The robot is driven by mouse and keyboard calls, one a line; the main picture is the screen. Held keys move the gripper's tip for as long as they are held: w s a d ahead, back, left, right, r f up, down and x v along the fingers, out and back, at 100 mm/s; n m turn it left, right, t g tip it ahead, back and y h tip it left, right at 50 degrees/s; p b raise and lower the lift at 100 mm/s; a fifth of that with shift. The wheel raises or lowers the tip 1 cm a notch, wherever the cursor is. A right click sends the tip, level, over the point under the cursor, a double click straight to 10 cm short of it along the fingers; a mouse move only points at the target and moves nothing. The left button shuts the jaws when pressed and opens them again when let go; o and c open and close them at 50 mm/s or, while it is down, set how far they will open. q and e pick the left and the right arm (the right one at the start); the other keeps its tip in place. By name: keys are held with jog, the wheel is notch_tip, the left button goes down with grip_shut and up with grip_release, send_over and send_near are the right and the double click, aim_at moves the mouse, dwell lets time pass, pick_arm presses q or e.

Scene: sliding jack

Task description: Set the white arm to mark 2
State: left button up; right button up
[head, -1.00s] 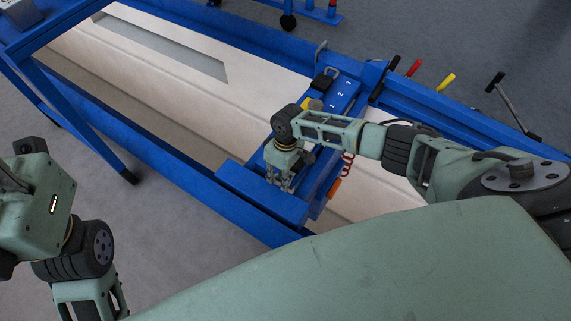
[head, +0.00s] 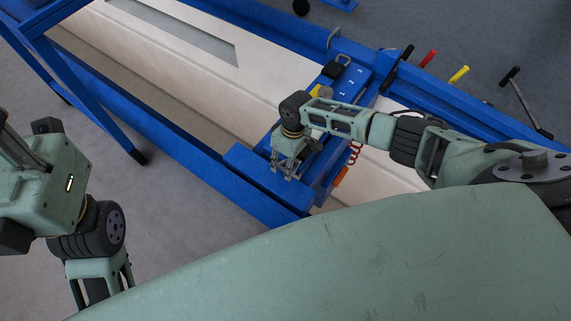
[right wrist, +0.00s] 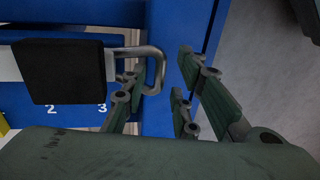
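In the right wrist view a whitish bar (right wrist: 9,66), taken to be the white arm, runs under a black block (right wrist: 65,70). It ends at the right in a grey metal loop handle (right wrist: 154,68). The block stands above printed mark 2 (right wrist: 52,110); mark 3 (right wrist: 102,108) is near its right edge. My right gripper (right wrist: 158,85) is open, its fingers on either side of the loop; contact cannot be told. In the head view the right gripper (head: 285,172) is over the near end of the blue carriage (head: 262,185) and hides this handle.
A second black block (head: 332,69) with a loop handle (head: 343,59) and marks 1 to 3 sits at the carriage's far end. A yellow part (head: 316,91) lies between. Black, red and yellow levers (head: 428,59) line the right side. Grey floor (head: 185,190) is free at left.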

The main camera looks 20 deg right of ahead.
notch_tip(320, 180, up, 12)
jog(key=w+d, duration=0.1)
jog(key=d, duration=0.1)
jog(key=shift+f, duration=0.25)
jog(key=shift+w+a, duration=0.15)
